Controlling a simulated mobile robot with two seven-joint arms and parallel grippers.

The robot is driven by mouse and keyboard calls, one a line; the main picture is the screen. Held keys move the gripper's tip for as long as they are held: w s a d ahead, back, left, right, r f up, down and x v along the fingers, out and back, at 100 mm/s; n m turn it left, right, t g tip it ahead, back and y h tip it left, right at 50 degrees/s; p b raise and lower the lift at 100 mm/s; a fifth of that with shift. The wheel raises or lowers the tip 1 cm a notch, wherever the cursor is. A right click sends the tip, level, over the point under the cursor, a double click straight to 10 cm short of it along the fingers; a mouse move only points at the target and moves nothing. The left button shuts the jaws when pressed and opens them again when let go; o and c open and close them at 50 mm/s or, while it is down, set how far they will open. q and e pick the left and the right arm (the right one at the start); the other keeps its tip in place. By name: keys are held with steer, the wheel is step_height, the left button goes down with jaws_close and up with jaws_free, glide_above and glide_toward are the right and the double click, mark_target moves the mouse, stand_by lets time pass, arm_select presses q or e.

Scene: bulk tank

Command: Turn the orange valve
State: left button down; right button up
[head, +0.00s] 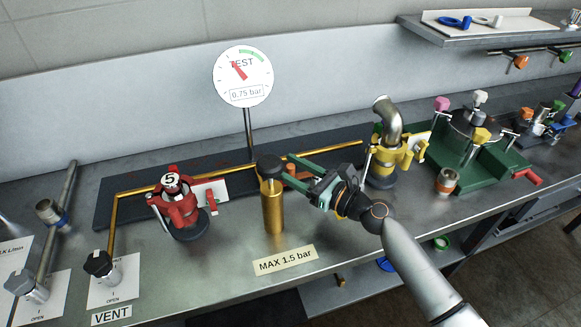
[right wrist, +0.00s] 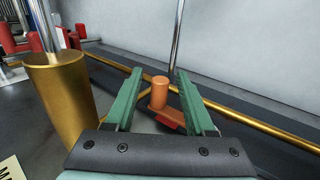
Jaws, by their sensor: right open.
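My right gripper (head: 289,169) reaches in from the right with green fingers spread. In the right wrist view the valve appears between the fingers (right wrist: 160,76), with gaps on both sides and no clear contact. How far the fingertips reach past it I cannot tell. My left gripper is out of view.
A brass post with a black knob (head: 271,207) stands close left of my right gripper. A gauge (head: 243,76) reads 0.75 bar. A red valve (head: 178,208) is at left, a yellow fitting (head: 383,160) at right. The brass pipe (right wrist: 225,108) runs behind.

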jaws_close()
stand_by(0.4)
stand_by(1.0)
